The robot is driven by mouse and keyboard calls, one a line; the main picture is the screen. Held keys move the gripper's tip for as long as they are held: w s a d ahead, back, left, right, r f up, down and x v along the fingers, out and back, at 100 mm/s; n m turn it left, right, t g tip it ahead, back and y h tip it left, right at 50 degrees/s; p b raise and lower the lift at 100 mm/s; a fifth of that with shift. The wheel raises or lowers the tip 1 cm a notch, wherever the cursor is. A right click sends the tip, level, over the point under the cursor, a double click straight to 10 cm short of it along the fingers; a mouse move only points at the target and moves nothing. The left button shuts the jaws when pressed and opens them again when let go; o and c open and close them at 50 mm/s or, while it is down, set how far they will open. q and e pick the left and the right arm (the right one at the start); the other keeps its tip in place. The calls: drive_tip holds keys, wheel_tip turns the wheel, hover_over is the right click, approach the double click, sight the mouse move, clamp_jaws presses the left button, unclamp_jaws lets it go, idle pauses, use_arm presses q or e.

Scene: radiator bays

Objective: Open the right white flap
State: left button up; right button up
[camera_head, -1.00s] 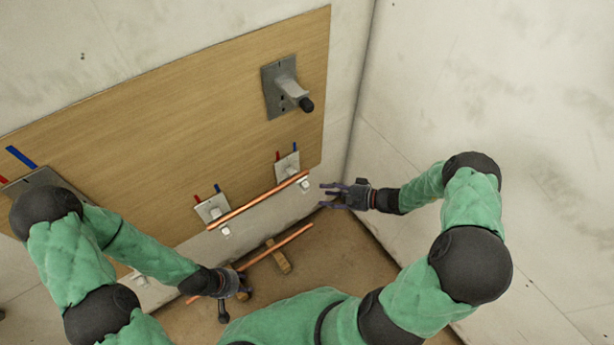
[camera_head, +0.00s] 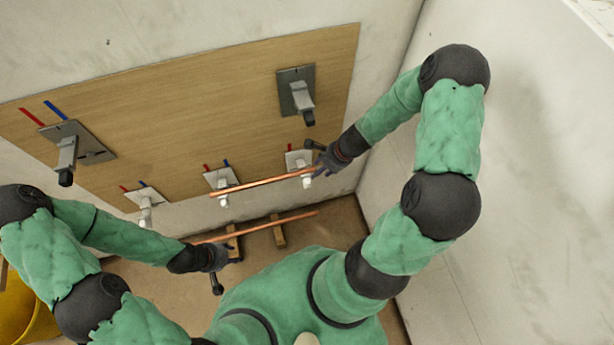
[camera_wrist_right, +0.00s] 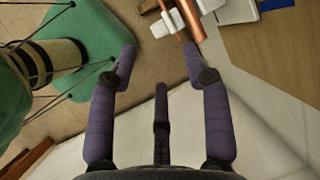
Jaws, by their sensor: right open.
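The right white flap appears to be the small white piece (camera_head: 306,182) under the right grey plate (camera_head: 298,160), by the end of a copper pipe (camera_head: 262,183). My right gripper (camera_head: 320,158) is at that plate and pipe end, partly hiding them. In the right wrist view my right gripper (camera_wrist_right: 160,62) is open and empty. A white piece (camera_wrist_right: 167,23) and the copper pipe (camera_wrist_right: 188,18) lie just beyond its fingertips. Whether any finger touches the flap is unclear. My left gripper (camera_head: 222,262) hangs low at the left, dark and small, its fingers unclear.
Similar white fittings are at the middle (camera_head: 223,200) and left (camera_head: 146,216). Grey brackets with levers stand on the wooden panel (camera_head: 200,100). A lower copper pipe (camera_head: 290,219) rests on wooden blocks. A yellow container (camera_head: 22,305) is at bottom left. A bare wall is close on the right.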

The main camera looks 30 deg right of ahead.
sight(308, 181)
drive_tip(key=b+x, duration=0.5)
drive_tip(key=x, duration=0.5)
drive_tip(key=shift+a, duration=0.1)
